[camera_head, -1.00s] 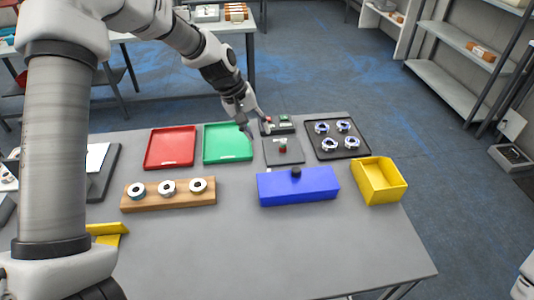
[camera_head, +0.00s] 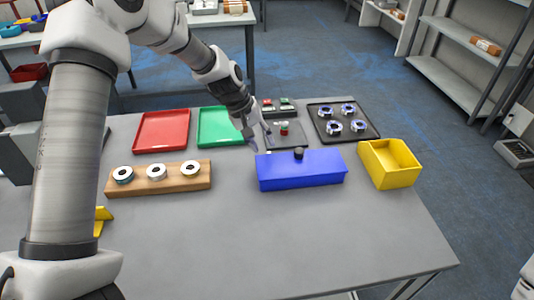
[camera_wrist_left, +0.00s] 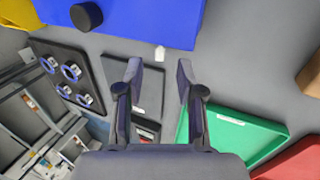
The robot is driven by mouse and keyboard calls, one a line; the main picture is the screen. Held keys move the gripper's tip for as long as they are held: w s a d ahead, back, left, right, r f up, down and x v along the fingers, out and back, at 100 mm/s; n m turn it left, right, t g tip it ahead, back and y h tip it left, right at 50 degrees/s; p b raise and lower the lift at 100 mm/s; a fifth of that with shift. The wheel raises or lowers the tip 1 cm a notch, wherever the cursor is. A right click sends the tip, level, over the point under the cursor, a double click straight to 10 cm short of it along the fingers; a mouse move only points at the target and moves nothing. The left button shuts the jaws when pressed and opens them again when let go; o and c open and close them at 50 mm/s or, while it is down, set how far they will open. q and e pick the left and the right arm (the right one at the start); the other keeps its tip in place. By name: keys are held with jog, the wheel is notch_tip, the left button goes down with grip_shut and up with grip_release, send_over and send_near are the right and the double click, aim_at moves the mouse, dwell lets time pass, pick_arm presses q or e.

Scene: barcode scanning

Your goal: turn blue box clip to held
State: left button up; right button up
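The blue box (camera_head: 302,172) stands on the grey table, with a round black knob (camera_head: 299,153) on its top. In the left wrist view the blue box (camera_wrist_left: 140,18) fills the top, with the black knob (camera_wrist_left: 87,16) at its left. A small white tab (camera_wrist_left: 160,52) shows by the box edge there. My left gripper (camera_head: 257,138) is open and empty, just behind the left end of the box. In its wrist view the fingers (camera_wrist_left: 158,85) are spread apart, short of the box. The clip's setting cannot be read. My right gripper is not in view.
A yellow bin (camera_head: 390,163) stands right of the box. Behind are a dark tray (camera_head: 352,135) of ringed parts, a dark square pad (camera_head: 284,138), and green (camera_head: 222,130) and red (camera_head: 162,132) trays. A wooden block (camera_head: 160,180) with rings is at left. The table front is clear.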

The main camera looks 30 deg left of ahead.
pick_arm(q)
jog(key=x, duration=0.5)
jog(key=shift+w+a, duration=0.15)
jog(key=shift+w, duration=0.05)
jog(key=shift+s+r, duration=0.15)
jog(key=shift+r, duration=0.05)
grip_shut()
jog(key=shift+f+b, duration=0.1)
jog(key=shift+b, duration=0.2)
jog(key=t+h+b, duration=0.1)
jog(key=h+b, duration=0.1)
jog(key=b, duration=0.4)
jog(key=t+h+b, duration=0.1)
jog(key=b, duration=0.6)
jog(key=f+t+h+b, duration=0.1)
jog(key=t+h+b, duration=0.1)
jog(key=b, duration=0.4)
jog(key=shift+s+a+f+h+b, duration=0.15)
jog(key=shift+s+a+h+b, duration=0.15)
jog(key=shift+s+a+b, duration=0.1)
jog(key=shift+r, duration=0.2)
